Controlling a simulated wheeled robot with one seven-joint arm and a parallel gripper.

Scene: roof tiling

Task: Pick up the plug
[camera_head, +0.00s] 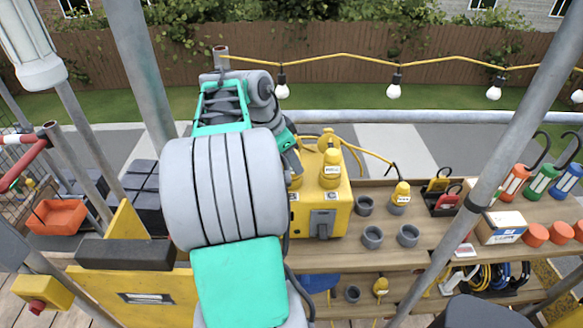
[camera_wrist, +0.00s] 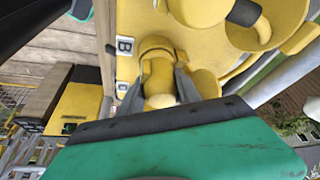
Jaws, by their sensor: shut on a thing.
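In the wrist view, a yellow plug (camera_wrist: 157,78) is between the two grey fingers of my gripper (camera_wrist: 158,92), which is shut on it. The plug is right beside the yellow box face with a "B" label; I cannot tell whether it is still seated there. In the head view, my arm hides most of the gripper and the held plug at the left side of the yellow box (camera_head: 320,215). Another yellow plug (camera_head: 331,167) stands upright on top of the box.
Grey round sockets (camera_head: 372,237) sit on the wooden shelf (camera_head: 450,230). A yellow plug (camera_head: 380,287) is on the lower shelf. A white box (camera_head: 500,228) and coloured connectors (camera_head: 541,180) are to the right. A slanted metal pole (camera_head: 487,180) crosses in front.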

